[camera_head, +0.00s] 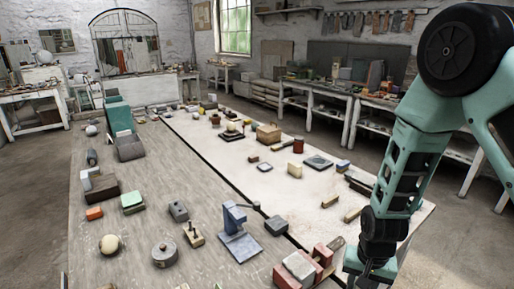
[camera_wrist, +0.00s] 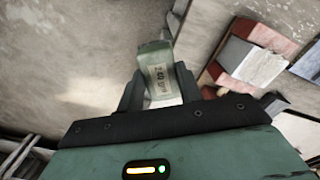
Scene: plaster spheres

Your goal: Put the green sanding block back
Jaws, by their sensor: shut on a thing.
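The green sanding block (camera_wrist: 157,62), dull green with a pale printed label, is in my gripper (camera_wrist: 155,88) in the wrist view. The gripper is shut on it, one dark finger on each side, and the block's upper end sticks out beyond the fingertips. In the head view my gripper (camera_head: 371,268) is low at the right, by the near right part of the table, and the held block cannot be made out clearly there. Another green-topped block (camera_head: 132,199) stands on the left half of the table.
Red and pale blocks (camera_head: 299,266) lie close beside my gripper; they also show in the wrist view (camera_wrist: 251,62). A blue stand (camera_head: 238,240), a grey round weight (camera_head: 164,254) and a plaster ball (camera_head: 109,244) stand farther left. Bare tabletop (camera_head: 290,212) lies beyond the gripper.

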